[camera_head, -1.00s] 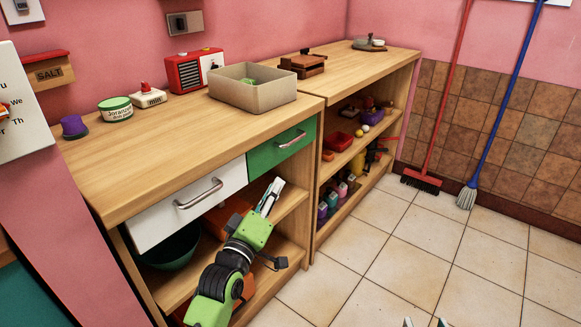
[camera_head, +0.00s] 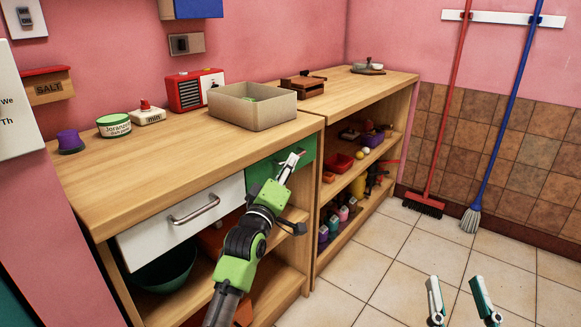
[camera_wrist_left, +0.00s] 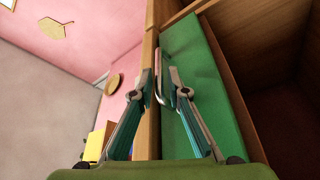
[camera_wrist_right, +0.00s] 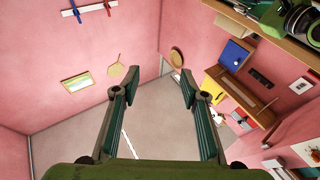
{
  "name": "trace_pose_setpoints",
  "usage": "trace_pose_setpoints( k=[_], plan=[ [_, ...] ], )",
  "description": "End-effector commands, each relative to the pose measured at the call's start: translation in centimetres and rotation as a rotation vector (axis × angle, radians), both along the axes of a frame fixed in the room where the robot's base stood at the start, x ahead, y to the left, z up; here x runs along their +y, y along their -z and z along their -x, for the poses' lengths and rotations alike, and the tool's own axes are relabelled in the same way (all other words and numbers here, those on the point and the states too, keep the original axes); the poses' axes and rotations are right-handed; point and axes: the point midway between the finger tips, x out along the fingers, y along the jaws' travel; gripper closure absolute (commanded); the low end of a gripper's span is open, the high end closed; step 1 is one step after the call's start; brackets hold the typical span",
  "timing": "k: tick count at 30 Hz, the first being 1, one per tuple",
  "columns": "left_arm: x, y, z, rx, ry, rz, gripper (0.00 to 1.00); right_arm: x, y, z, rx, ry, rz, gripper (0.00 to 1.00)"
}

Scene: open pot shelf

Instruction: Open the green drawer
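The green drawer (camera_head: 260,171) is under the counter top, right of the white drawer, and looks closed. My left gripper (camera_head: 294,157) is in front of it at handle height. In the left wrist view the two fingertips (camera_wrist_left: 159,80) stand apart with the metal handle (camera_wrist_left: 160,96) between them, and the green front (camera_wrist_left: 196,95) close beyond. I cannot tell whether the fingers touch the handle. In the head view the gripper mostly hides the handle. My right gripper (camera_head: 458,288) is open and empty above the tiled floor; its spread fingers also show in the right wrist view (camera_wrist_right: 151,86).
The white drawer (camera_head: 185,216) is left of the green one. A beige box (camera_head: 252,108) stands on the wooden counter above. Open shelves below hold a green bowl (camera_head: 165,270) and small items.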

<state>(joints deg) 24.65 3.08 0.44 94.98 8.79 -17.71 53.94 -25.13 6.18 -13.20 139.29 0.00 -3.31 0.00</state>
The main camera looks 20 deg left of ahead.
Motion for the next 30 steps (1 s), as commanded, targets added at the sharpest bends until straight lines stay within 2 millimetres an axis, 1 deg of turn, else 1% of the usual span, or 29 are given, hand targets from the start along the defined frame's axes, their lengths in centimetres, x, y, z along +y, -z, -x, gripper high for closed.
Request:
trace_pose_setpoints(
  k=[1,5,11,15,17,27,30],
  plan=[
    [0.0,-0.1,-0.5,-0.001,0.001,0.000,0.85,0.0,-0.4,0.2,-0.026,-0.002,-0.007,0.60],
    [0.0,-0.2,-1.1,-0.001,0.001,0.000,0.85,0.1,-1.4,0.6,-0.071,-0.005,-0.020,0.60],
    [0.0,-0.3,-1.4,0.000,0.000,0.000,0.85,0.1,-1.8,0.7,-0.088,-0.006,-0.025,0.60],
    [0.0,-0.3,-1.4,0.000,0.000,0.000,0.85,0.1,-1.8,0.7,-0.087,-0.006,-0.025,0.60],
    [0.0,-0.3,-1.4,0.000,0.000,0.000,1.00,0.1,-1.8,0.7,-0.087,-0.006,-0.025,0.60],
    [0.0,-0.3,-1.3,0.000,0.000,0.000,1.00,0.1,-1.6,0.6,-0.073,-0.005,-0.021,0.60],
    [0.0,-0.4,-1.3,0.001,-0.001,0.000,1.00,0.0,-0.3,0.1,-0.009,0.000,-0.002,0.60]
  ],
)
